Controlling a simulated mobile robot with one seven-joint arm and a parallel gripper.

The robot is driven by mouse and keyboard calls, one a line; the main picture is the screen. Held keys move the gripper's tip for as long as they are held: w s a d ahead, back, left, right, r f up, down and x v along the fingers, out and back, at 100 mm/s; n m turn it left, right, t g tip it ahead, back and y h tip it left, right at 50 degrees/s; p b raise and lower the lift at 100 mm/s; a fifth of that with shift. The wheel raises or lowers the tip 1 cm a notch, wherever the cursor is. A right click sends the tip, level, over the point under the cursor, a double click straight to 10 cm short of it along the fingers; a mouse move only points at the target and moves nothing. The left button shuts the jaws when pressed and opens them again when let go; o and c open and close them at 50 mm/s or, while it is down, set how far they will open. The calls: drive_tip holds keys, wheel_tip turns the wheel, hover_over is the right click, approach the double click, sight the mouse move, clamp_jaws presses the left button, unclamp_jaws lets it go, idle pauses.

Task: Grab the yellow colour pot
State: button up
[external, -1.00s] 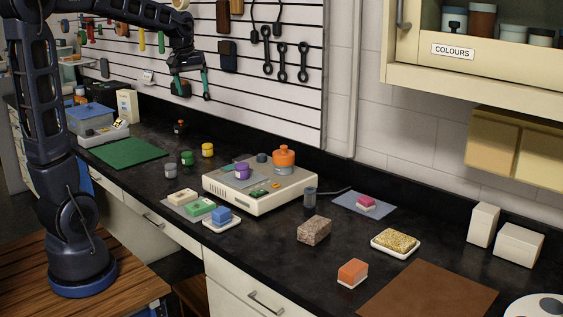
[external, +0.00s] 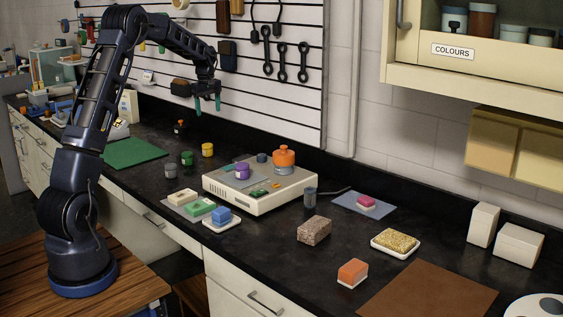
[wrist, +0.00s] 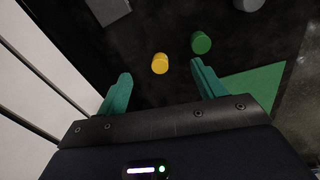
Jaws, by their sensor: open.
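The yellow colour pot (external: 207,149) stands upright on the dark worktop, behind a green pot (external: 187,158) and a grey pot (external: 171,170). My gripper (external: 207,104) hangs above the yellow pot in the external view, fingers pointing down, open and empty. In the wrist view, the yellow pot (wrist: 160,63) shows between the two teal fingers and beyond their tips, clear of both. The green pot (wrist: 201,42) is just to its right there, close to the line of the right finger.
A flat device (external: 262,198) carrying a purple pot (external: 242,170) and an orange pot (external: 284,157) stands to the right. A green mat (external: 134,152) lies to the left. A slatted tool wall (external: 285,95) rises behind.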

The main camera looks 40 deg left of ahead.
sight(207, 144)
drive_tip(key=w+a+f+n, duration=0.1)
drive_tip(key=a+f, duration=0.1)
drive_tip(key=f, duration=0.2)
drive_tip(key=w+a+f, duration=0.1)
drive_tip(key=a+f, duration=0.2)
drive_tip(key=f, duration=0.2)
drive_tip(key=w+a+f+n, duration=0.1)
drive_tip(key=a+f, duration=0.1)
drive_tip(key=f, duration=0.3)
drive_tip(key=shift+w+a+f+n+g, duration=0.2)
drive_tip(key=shift+w+a+n+g, duration=0.1)
drive_tip(key=shift+a, duration=0.1)
drive_tip(key=shift+w+f, duration=0.15)
drive_tip(key=shift+f, duration=1.2)
drive_tip(key=shift+w+f, duration=0.15)
drive_tip(key=shift+f, duration=1.15)
drive_tip(key=c, duration=1.1)
